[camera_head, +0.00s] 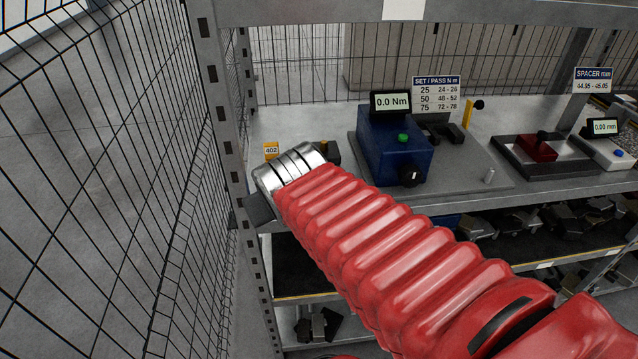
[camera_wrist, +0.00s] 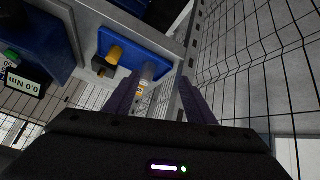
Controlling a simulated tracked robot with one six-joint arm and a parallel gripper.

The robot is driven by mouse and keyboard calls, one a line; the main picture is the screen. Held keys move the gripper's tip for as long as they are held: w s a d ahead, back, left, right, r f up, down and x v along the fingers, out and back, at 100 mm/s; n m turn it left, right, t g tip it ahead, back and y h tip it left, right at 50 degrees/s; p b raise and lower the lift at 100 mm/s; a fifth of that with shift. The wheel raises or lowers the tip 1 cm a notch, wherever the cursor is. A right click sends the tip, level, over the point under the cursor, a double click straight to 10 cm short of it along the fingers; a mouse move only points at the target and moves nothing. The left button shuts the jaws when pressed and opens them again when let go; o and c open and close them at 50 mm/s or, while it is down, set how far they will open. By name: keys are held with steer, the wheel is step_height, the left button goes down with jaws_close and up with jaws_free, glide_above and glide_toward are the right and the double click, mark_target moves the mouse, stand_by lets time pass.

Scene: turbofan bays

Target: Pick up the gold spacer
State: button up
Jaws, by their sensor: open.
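A gold cylindrical piece (camera_wrist: 115,53), which may be the gold spacer, shows in the wrist view beside a small black block, at the blue tray. In the head view a small gold piece (camera_head: 324,146) shows by a black block behind my wrist. The gold piece lies left of the left fingertip in the wrist view. In the head view my arm hides the tray.
A yellow 402 tag (camera_head: 271,150) stands by the shelf's left post (camera_head: 222,110). A blue torque tester (camera_head: 395,145) is close on the right. A red-and-black fixture (camera_head: 538,148) and a spacer gauge (camera_head: 605,140) are farther right. Wire mesh (camera_head: 110,150) borders the left.

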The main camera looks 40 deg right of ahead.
steer(key=w+d+f+t+h, duration=0.1)
steer(key=w+d+t+h, duration=0.2)
steer(key=d, duration=1.7)
steer(key=s+a+f+n+t+y, duration=0.1)
steer(key=s+a+f+t+y, duration=0.1)
steer(key=s+f+y, duration=0.3)
steer(key=shift+s+f+n+t+y, duration=0.4)
steer(key=shift+s+t+y, duration=0.1)
steer(key=shift+t, duration=0.1)
steer(key=shift+w, duration=0.15)
steer(key=shift+x, duration=4.2)
